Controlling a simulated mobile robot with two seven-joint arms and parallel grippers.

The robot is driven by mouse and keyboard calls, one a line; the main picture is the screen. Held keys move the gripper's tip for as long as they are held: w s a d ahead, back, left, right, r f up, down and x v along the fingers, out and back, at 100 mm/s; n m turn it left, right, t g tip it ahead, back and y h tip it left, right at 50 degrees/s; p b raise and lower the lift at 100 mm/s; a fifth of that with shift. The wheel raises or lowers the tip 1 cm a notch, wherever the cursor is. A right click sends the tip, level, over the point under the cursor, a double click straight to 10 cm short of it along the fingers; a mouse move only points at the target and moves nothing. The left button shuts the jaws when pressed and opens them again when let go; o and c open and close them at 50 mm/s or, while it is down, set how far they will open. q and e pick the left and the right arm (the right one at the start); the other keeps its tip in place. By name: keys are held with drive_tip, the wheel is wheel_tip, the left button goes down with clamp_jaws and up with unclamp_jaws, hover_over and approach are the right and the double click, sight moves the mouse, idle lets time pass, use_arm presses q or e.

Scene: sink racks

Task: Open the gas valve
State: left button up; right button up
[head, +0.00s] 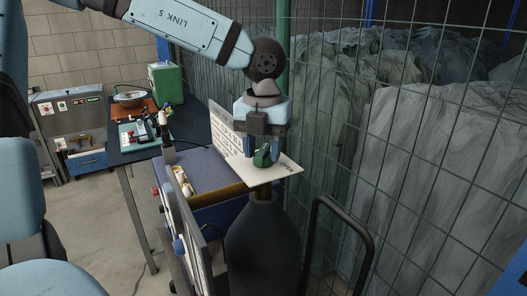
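A dark green valve knob (262,159) sits on top of a dark grey gas cylinder (263,245), in the middle of the head view. A white card with a printed arrow and lettering (286,168) lies flat around the valve. My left gripper (263,152) comes down from above, with its two blue fingers spread on either side of the knob. The fingertips are level with the knob's upper part; I cannot tell whether they touch it. My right gripper is not in view.
A wire mesh fence (430,130) stands close on the right, with covered heaps behind it. A black handle bar (345,222) rises right of the cylinder. On the left are a blue cart (203,171) and a dark workbench (182,122). The floor at lower left is clear.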

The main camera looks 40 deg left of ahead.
use_arm(q)
drive_tip(key=c, duration=0.4)
drive_tip(key=shift+o, duration=0.2)
drive_tip(key=shift+f+m+b, duration=0.15)
drive_tip(key=shift+m+b, duration=0.2)
drive_tip(key=shift+m, duration=0.65)
drive_tip(key=m, duration=0.3)
drive_tip(key=shift+b, duration=0.3)
drive_tip(key=m, duration=0.5)
drive_tip(key=o, duration=0.6)
drive_tip(key=shift+r, duration=0.2)
